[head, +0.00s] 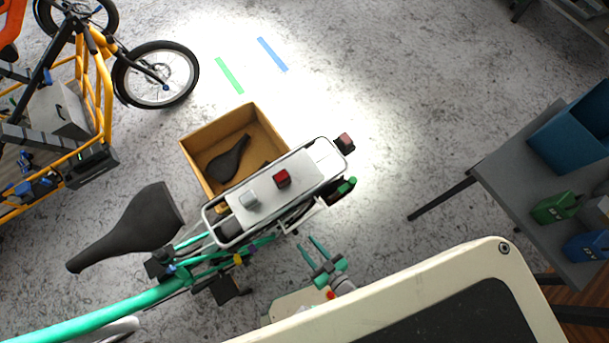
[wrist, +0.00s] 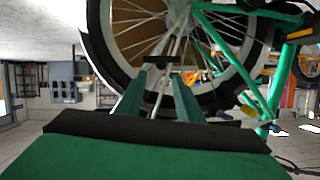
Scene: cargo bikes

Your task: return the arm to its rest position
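My gripper (head: 306,243) is in the lower middle of the head view, just below the rear rack of the green bike (head: 135,306). Its two green fingers are apart, with nothing seen held between them. In the wrist view my gripper (wrist: 158,85) also shows open, its fingers pointing at a spoked wheel (wrist: 160,40) and green frame tubes. The wheel is close behind the fingertips; I cannot tell whether they touch it. Most of my arm is hidden behind my pale body panel in the head view.
Bare floor (head: 400,130) lies between.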

